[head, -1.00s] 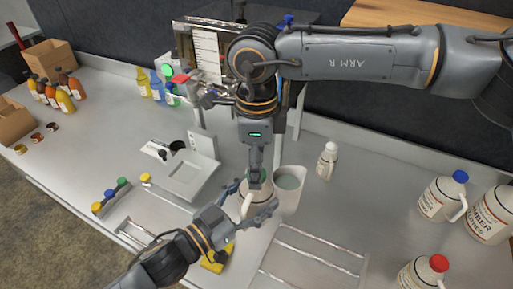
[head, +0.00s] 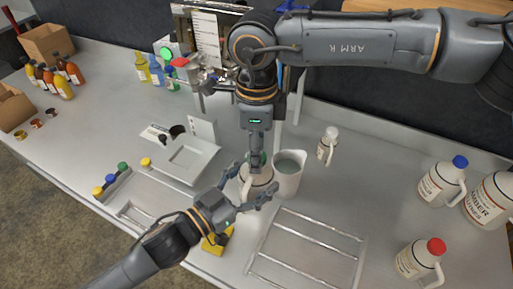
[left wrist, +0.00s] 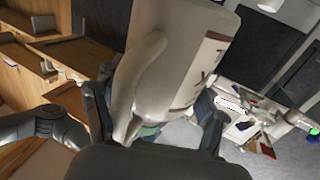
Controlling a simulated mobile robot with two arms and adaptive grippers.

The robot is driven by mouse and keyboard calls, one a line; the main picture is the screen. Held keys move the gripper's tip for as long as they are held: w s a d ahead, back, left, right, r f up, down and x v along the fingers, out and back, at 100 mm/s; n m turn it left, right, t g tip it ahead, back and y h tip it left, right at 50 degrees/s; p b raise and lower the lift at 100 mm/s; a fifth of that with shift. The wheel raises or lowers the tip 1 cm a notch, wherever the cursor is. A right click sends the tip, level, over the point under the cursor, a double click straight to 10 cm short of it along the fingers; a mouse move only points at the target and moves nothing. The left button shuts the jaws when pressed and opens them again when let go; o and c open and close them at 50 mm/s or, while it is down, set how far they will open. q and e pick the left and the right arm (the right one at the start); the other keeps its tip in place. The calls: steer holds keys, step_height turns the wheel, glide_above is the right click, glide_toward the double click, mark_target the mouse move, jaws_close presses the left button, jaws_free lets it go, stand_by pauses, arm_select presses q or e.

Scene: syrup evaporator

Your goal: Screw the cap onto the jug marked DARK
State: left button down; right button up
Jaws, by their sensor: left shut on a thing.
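A cream jug (head: 258,189) stands at the middle of the bench in the head view, mostly covered by my grippers. My left gripper (head: 256,186) is shut around it. In the left wrist view the jug (left wrist: 185,50) fills the middle, with its handle at the left and a partly cut-off label at the right; I cannot read the whole word. A green cap (head: 263,158) shows at the jug's top, beside the fingers of my right gripper (head: 256,164), which points straight down there. I cannot tell whether those fingers grip the cap, or how the cap sits on the neck.
A pitcher (head: 290,178) stands close to the jug's right. A small white bottle (head: 327,146), a blue-capped jug (head: 440,184), an AMBER jug (head: 490,200) and a red-capped jug (head: 418,260) stand farther right. A wire rack (head: 308,250) lies in front. A scale (head: 190,158) is to the left.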

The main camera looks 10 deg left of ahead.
arm_select(q)
steer(key=shift+r, duration=0.1)
arm_select(e)
steer(key=shift+o, duration=0.5)
step_height(320, 180, up, 12)
steer(key=shift+w, duration=0.1)
stand_by(0.5)
